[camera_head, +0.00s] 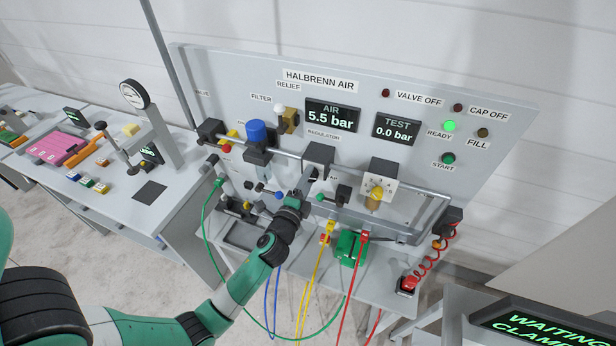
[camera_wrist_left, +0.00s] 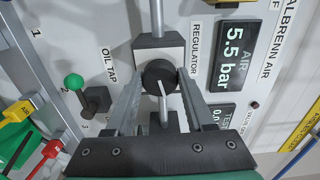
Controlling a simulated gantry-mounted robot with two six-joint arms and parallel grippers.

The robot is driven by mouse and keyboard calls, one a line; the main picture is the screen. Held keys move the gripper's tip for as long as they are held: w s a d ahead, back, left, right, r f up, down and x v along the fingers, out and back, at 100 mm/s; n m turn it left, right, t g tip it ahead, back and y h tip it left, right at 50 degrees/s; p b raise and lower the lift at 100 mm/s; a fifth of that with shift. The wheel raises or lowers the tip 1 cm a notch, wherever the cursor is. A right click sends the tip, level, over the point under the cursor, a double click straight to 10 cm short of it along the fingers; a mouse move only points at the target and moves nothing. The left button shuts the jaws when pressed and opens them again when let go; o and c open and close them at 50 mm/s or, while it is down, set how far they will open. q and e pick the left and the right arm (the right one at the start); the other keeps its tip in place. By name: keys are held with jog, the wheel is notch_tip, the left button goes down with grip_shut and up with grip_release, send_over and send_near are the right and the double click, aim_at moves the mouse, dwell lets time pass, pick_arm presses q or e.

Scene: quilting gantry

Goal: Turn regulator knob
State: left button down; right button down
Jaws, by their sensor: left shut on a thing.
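The regulator knob (camera_wrist_left: 158,74) is black and round with a white mark on its face, in the middle of the left wrist view. My left gripper (camera_wrist_left: 161,82) has one finger on each side of the knob and is shut on it. In the head view my left gripper (camera_head: 307,180) reaches up to the regulator (camera_head: 318,157) and hides the knob. The AIR display (camera_head: 332,116) reads 5.5 bar, and the reading also shows in the left wrist view (camera_wrist_left: 236,57). My right gripper is not in view.
The TEST display (camera_head: 397,129) reads 0.0 bar. A blue-topped filter (camera_head: 256,132) stands left of the regulator, and a dial unit (camera_head: 378,182) stands right. An oil tap with a green ball (camera_wrist_left: 74,82) sits near my fingers. Coloured hoses hang below the panel.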

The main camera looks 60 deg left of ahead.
pick_arm(q)
jog(key=m+p, duration=0.1)
jog(key=m, duration=0.4)
jog(key=shift+r, duration=0.1)
jog(key=shift+m+p, duration=0.3)
dwell(0.4)
jog(key=shift+c, duration=1.3)
grip_release()
jog(key=b+v, duration=0.1)
jog(key=v, duration=1)
jog(key=shift+s+d+b, duration=0.25)
jog(key=shift+b, duration=0.05)
